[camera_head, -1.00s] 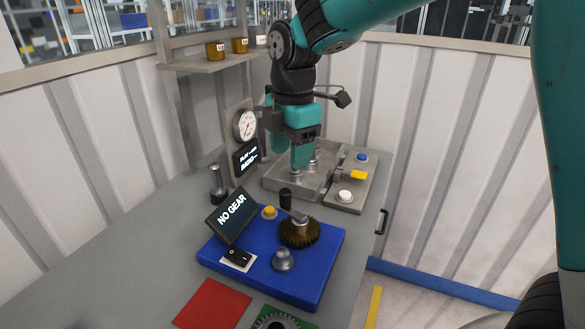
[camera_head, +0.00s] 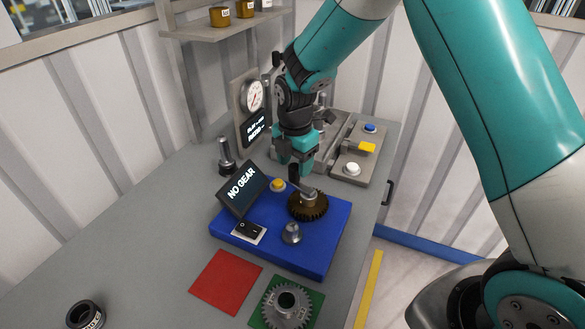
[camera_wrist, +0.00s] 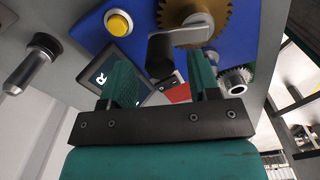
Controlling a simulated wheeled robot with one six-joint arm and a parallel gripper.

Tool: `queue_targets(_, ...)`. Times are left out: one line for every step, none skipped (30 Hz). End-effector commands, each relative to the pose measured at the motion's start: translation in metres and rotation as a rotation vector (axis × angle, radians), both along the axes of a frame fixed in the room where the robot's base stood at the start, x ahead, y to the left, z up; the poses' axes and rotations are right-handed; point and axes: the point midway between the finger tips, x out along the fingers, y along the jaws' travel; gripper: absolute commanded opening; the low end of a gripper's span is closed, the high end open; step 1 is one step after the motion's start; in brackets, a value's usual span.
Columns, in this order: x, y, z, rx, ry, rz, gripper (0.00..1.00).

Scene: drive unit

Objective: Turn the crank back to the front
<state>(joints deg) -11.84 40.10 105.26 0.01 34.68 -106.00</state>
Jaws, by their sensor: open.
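The crank (camera_head: 304,190) is a grey arm with a dark upright handle, mounted on a brass gear (camera_head: 316,208) on the blue base (camera_head: 272,253). The handle points to the back left of the gear. My gripper (camera_head: 295,166) is over the handle, pointing down. In the wrist view, the dark crank handle (camera_wrist: 159,55) appears between the two open green fingers of my gripper (camera_wrist: 160,68), with gaps on both sides. In the head view, my gripper partly hides the handle's top.
A tilted screen (camera_head: 242,190) reading "NO GEAR" stands left of the crank, by a yellow button (camera_head: 278,184). A grey cone knob (camera_head: 291,234) and black switch (camera_head: 250,230) are in front. A grey gear (camera_head: 287,304) lies on a green square. A red square (camera_head: 226,282) is beside it.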

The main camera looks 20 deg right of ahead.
Motion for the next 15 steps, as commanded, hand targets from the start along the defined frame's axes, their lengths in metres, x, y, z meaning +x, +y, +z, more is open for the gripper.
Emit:
queue_targets(-0.001,0.000,-0.007,-0.001,0.004,0.001,0.56)
queue_targets(-0.001,0.000,-0.012,-0.001,0.004,0.001,0.56)
queue_targets(0.000,0.001,-0.017,-0.001,0.003,0.001,0.56)
queue_targets(0.000,0.001,-0.021,-0.001,0.003,0.001,0.56)
queue_targets(0.000,0.001,-0.024,0.000,0.002,0.002,0.56)
queue_targets(0.000,0.001,-0.027,0.000,0.001,0.002,0.56)
queue_targets(0.000,0.001,-0.029,0.000,0.000,0.002,0.56)
queue_targets(0.000,0.002,-0.031,0.000,0.000,0.002,0.56)
queue_targets(0.000,0.002,-0.033,0.000,0.000,0.002,0.56)
queue_targets(0.000,0.002,-0.034,0.000,0.000,0.002,0.56)
queue_targets(0.000,0.002,-0.034,0.000,0.000,0.003,0.56)
queue_targets(0.000,0.002,-0.034,0.000,-0.001,0.003,0.56)
queue_targets(0.000,0.002,-0.035,0.000,-0.001,0.003,0.56)
queue_targets(0.000,0.002,-0.035,0.000,-0.001,0.003,0.56)
queue_targets(0.000,0.002,-0.035,0.000,-0.001,0.003,0.56)
